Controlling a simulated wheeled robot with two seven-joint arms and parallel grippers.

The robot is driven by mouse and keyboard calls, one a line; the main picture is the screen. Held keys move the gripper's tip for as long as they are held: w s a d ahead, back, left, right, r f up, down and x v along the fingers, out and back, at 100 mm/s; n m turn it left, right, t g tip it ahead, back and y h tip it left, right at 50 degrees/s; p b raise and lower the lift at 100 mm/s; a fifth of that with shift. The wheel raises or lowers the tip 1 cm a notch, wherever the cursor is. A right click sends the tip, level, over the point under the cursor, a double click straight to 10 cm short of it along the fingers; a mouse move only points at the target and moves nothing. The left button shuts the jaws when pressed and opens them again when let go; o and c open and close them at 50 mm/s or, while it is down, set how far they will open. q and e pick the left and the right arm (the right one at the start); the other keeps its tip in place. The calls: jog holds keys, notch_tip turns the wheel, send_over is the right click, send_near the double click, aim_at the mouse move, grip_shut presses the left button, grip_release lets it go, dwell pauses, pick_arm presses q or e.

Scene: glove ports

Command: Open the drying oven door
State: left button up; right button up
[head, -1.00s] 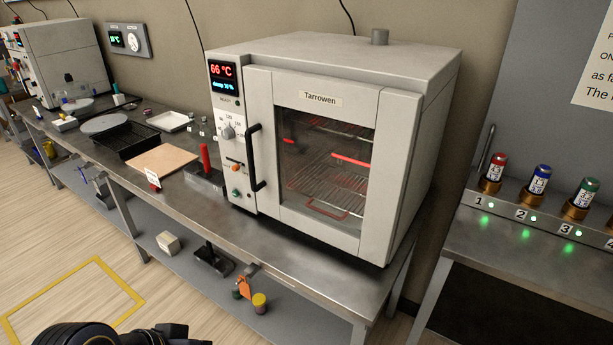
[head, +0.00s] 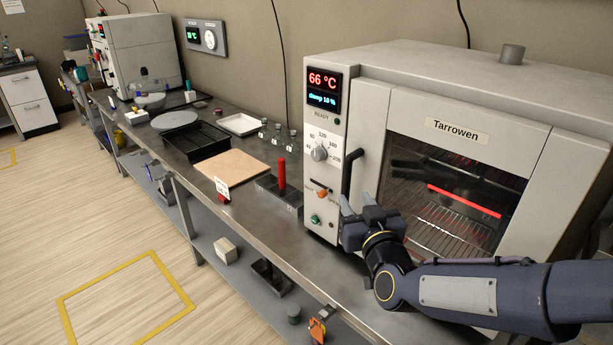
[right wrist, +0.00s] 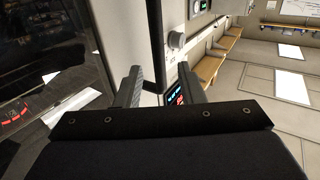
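The drying oven (head: 470,85) is a pale grey box labelled Tarrowen, and its display reads 66 °C. Its glass-fronted door (head: 372,115) looks shut. The black vertical door handle (head: 354,150) is on the door's left side; its lower part is hidden behind my right gripper. My right gripper (head: 356,203) is open at the handle's lower part. In the right wrist view the handle (right wrist: 155,40) runs down between the two spread fingers (right wrist: 160,88); I cannot tell whether either touches it. My left gripper is out of view.
A red upright rod on a dark block (head: 281,175) stands left of the oven. A tan board (head: 232,172), a black tray (head: 197,140) and small bottles (head: 278,134) lie further left on the metal bench. The floor in front is clear.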

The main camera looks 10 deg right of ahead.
aim_at(348, 185)
jog(key=w+p, duration=0.1)
jog(key=w, duration=0.6)
jog(key=shift+w+a, duration=0.2)
